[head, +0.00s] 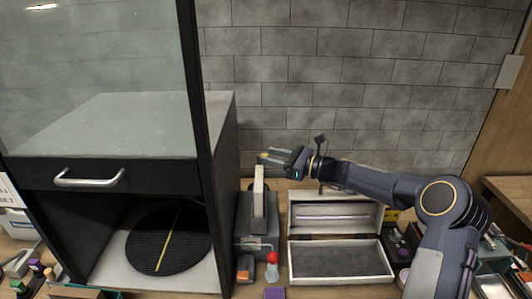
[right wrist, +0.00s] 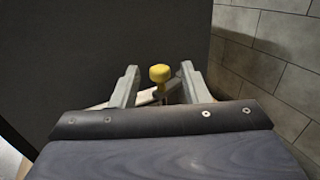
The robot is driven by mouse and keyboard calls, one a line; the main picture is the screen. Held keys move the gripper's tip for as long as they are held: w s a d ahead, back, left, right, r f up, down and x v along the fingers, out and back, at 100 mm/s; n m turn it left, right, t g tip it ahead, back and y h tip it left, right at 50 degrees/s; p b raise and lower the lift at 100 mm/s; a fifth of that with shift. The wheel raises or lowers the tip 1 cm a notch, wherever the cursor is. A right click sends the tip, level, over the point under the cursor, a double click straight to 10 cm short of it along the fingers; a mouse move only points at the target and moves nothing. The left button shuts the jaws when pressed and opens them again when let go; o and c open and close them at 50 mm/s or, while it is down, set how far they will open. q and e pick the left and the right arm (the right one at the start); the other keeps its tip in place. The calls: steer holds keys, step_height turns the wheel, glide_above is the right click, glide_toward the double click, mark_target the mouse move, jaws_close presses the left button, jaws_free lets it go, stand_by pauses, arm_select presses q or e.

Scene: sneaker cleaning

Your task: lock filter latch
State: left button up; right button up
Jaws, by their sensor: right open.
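A grey machine (head: 245,243) with an upright pale panel (head: 259,197) stands on the bench, just right of the large dark cabinet. My right gripper (head: 270,158) is above the top of this panel, pointing left. In the right wrist view, a yellow knob (right wrist: 160,73) on a short stem shows between my two open fingers, with space on both sides. I cannot tell whether the knob is the filter latch, or whether the latch is locked. The knob's base is partly hidden behind my gripper. My left gripper is not in view.
The dark cabinet (head: 215,150) with a glass front and a round black turntable (head: 168,242) stands close on the left. An open grey case (head: 340,262) lies right of the machine, below my right arm. A red-topped bottle (head: 272,258) stands in front. A brick wall (head: 300,70) is behind.

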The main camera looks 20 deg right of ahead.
mark_target(260, 167)
steer(key=shift+x, duration=1.45)
jaws_close()
steer(key=shift+f, duration=0.15)
steer(key=m+t+h+b, duration=0.1)
steer(key=b, duration=0.3)
steer(key=a+m+t+h+b, duration=0.1)
steer(key=h+b, duration=0.1)
steer(key=b, duration=0.2)
steer(key=m+t+h+b, duration=0.2)
steer(key=b, duration=0.3)
steer(key=shift+a, duration=0.35)
steer(key=shift+m+h+b, duration=0.3)
steer(key=shift+b, duration=0.1)
steer(key=shift+r, duration=0.25)
